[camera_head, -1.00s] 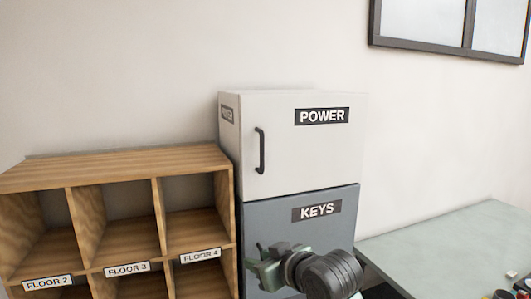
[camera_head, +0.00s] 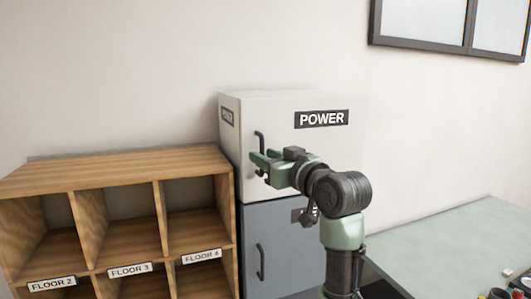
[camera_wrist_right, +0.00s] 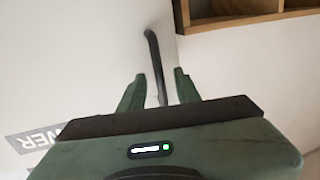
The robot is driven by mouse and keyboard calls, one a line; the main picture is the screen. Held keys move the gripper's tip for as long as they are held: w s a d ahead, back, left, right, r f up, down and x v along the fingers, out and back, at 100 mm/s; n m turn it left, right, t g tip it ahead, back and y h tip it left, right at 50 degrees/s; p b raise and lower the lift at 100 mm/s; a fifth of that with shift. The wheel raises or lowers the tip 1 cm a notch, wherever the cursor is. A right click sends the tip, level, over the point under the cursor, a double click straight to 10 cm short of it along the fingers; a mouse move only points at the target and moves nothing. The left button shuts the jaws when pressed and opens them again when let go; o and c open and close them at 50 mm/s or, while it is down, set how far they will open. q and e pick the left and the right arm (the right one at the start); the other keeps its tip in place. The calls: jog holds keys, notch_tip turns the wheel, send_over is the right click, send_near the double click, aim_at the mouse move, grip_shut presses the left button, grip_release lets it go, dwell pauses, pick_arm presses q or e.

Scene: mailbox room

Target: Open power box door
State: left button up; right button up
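The white power box (camera_head: 300,170) stands on top of the grey keys box, and its door is shut. Its black vertical handle (camera_head: 260,142) is on the left side of the door. My right gripper (camera_head: 256,164) is at the lower part of that handle. In the right wrist view, the handle (camera_wrist_right: 155,60) runs between the two open fingers of the gripper (camera_wrist_right: 157,85), with a gap visible on at least the right side. My left gripper is not in view.
The grey keys box (camera_head: 285,235) with its own handle (camera_head: 260,262) is below. A wooden pigeonhole shelf (camera_head: 120,165) stands close on the left. A pale table (camera_head: 450,245) with small items is on the right.

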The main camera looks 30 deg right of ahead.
jog(key=shift+w, duration=0.15)
grip_shut()
dwell(1.4)
